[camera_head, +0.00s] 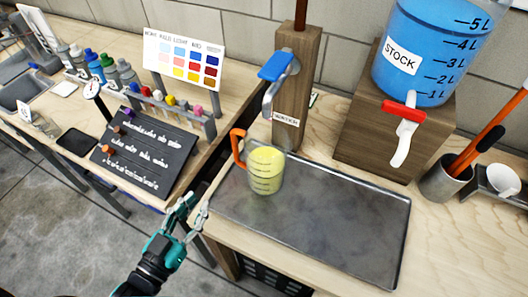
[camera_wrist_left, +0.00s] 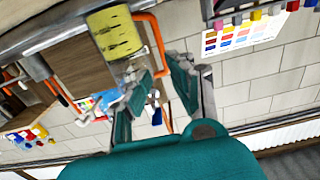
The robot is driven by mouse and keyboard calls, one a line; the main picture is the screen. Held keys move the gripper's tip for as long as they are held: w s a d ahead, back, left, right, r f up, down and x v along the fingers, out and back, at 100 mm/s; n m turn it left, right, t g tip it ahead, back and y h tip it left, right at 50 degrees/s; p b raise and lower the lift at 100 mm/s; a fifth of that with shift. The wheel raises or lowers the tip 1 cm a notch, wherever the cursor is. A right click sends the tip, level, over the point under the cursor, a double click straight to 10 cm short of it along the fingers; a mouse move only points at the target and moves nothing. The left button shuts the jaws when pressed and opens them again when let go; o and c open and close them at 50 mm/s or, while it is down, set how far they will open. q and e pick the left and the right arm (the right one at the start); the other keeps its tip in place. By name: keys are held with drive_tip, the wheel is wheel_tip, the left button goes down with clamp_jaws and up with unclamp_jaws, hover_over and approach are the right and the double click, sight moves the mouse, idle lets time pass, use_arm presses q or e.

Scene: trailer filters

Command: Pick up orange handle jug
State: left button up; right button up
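The jug (camera_head: 265,170) has an orange handle on its left side and yellow contents with dark level marks. It stands upright at the back left of a grey metal tray (camera_head: 340,215), below the blue-handled tap. My left gripper (camera_head: 190,211) is in front and to the left of the jug, near the tray's left edge, apart from it. Its fingers are spread and empty. In the left wrist view the jug (camera_wrist_left: 116,35) is at the top, with its orange handle beside the open fingers (camera_wrist_left: 187,75). My right gripper is not seen in either view.
A wooden post with a blue tap lever (camera_head: 277,65) rises behind the jug. A blue stock tank (camera_head: 425,50) with a red-handled spout stands on a wooden block at the right. A black board (camera_head: 145,155) and a rack of coloured caps are at the left. The tray's front is bare.

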sight(234, 148)
use_arm(q)
drive_tip(key=w, duration=0.1)
drive_tip(key=w+d, duration=0.1)
drive_tip(key=w+r, duration=0.1)
drive_tip(key=shift+w+d+r+p, duration=0.1)
drive_tip(key=shift+w+d+p, duration=0.2)
drive_tip(key=shift+w+p, duration=0.1)
drive_tip(key=p+x, duration=0.1)
drive_tip(key=x, duration=0.6)
drive_tip(key=shift+w+d, duration=0.25)
drive_tip(key=shift+w, duration=0.1)
drive_tip(key=shift+w+d+p, duration=0.15)
drive_tip(key=shift+w+p, duration=0.15)
drive_tip(key=shift+w, duration=0.1)
drive_tip(key=shift+w+d, duration=0.1)
drive_tip(key=shift+w, duration=0.2)
drive_tip(key=p+x, duration=0.1)
drive_tip(key=x, duration=0.2)
drive_tip(key=shift+w+d, duration=0.1)
drive_tip(key=shift+w, duration=0.25)
drive_tip(key=shift+w+d, duration=0.2)
drive_tip(key=shift+w, duration=0.2)
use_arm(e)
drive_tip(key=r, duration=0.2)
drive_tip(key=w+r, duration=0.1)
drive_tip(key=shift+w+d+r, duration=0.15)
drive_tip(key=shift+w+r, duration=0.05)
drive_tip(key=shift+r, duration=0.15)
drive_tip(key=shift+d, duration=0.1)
